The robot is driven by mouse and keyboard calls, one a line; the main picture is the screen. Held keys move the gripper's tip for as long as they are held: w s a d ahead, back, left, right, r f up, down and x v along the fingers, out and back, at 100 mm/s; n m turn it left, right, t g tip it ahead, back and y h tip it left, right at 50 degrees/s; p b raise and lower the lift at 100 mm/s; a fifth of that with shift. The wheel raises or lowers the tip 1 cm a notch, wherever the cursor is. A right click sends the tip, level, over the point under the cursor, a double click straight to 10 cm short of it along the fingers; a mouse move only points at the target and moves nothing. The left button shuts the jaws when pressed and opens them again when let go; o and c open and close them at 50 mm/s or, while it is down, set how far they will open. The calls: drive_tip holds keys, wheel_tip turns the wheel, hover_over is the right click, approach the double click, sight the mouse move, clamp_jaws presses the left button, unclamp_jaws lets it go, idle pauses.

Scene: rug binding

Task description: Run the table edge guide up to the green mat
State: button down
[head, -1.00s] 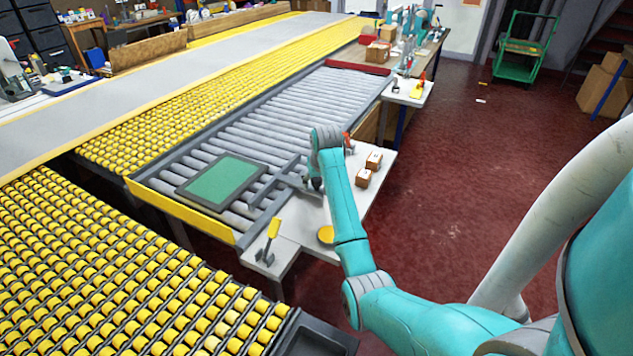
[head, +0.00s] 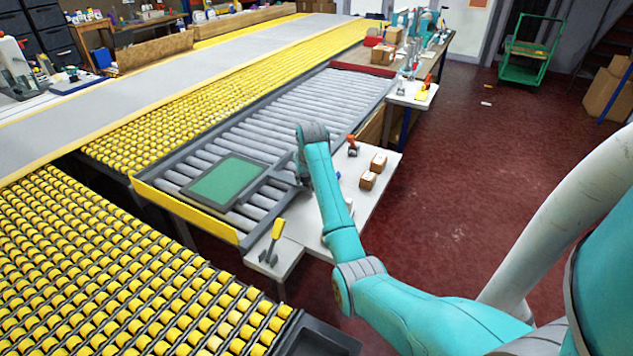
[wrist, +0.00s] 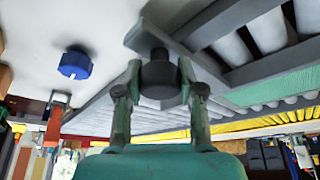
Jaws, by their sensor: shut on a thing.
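The green mat (head: 225,182) lies flat in its dark frame on the near end of the grey roller bed. The table edge guide (head: 281,181), a dark grey bar with a side arm, lies just right of the mat. In the head view it looks close against the mat's frame; I cannot tell if they touch. My gripper (head: 303,181) is mostly hidden by my arm there. In the wrist view my gripper (wrist: 159,72) is shut on the guide's dark round knob (wrist: 158,83), with the guide's grey bar (wrist: 185,52) behind it and the mat (wrist: 270,90) to the right.
A blue knob (wrist: 75,64) shows in the wrist view. A yellow rail (head: 185,212) edges the roller bed's near end.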

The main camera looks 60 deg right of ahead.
drive_tip(key=shift+w, duration=0.5)
drive_tip(key=c, duration=0.7)
unclamp_jaws()
drive_tip(key=shift+r, duration=0.1)
drive_tip(key=v, duration=1.2)
